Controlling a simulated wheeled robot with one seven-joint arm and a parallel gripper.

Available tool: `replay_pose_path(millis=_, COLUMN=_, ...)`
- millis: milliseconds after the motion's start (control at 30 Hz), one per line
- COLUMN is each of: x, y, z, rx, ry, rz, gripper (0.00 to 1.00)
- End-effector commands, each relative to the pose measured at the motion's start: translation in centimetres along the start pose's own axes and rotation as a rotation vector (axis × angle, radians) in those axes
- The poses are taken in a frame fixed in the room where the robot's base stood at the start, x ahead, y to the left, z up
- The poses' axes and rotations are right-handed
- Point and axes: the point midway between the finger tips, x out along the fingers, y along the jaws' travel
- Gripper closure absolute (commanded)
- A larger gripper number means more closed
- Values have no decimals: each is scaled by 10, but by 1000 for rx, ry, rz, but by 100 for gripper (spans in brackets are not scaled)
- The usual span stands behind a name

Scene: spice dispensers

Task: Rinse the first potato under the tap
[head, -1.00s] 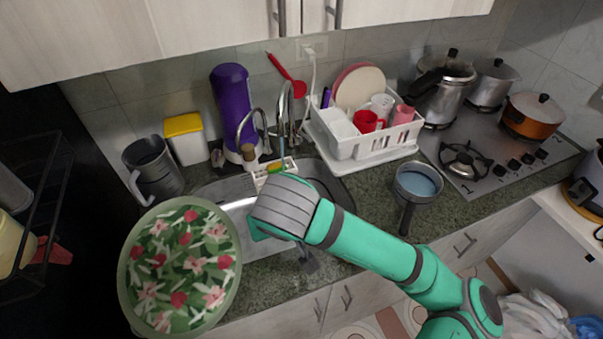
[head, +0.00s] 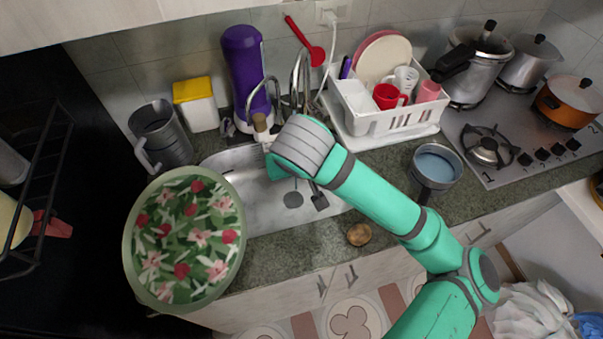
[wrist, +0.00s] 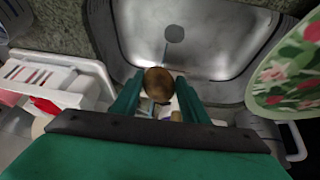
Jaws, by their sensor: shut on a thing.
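My gripper (wrist: 158,88) is shut on a brown potato (wrist: 158,80), held between the two green fingers in the wrist view. In the head view my arm hides the fingers and this potato, over the back of the steel sink (head: 255,210). The chrome tap (head: 299,85) stands behind the sink, just beyond my wrist. I cannot tell whether water runs or touches the potato. Another brown potato (head: 359,234) lies on the counter right of the sink. The sink basin also shows in the wrist view (wrist: 205,45), with its round drain.
A large floral bowl (head: 185,238) stands left of the sink. A white dish rack (head: 385,122) with cups and plates stands right of the tap. A saucepan (head: 437,166) sits on the right counter. A purple dispenser (head: 243,70) and grey jug (head: 160,135) stand behind.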

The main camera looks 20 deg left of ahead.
Motion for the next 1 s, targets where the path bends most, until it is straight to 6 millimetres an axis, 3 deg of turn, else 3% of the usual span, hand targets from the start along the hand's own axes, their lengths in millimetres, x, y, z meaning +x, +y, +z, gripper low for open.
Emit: replay_pose_path(millis=1000, x=54, y=15, z=-63, rx=2, ry=0, rz=0, gripper=83)
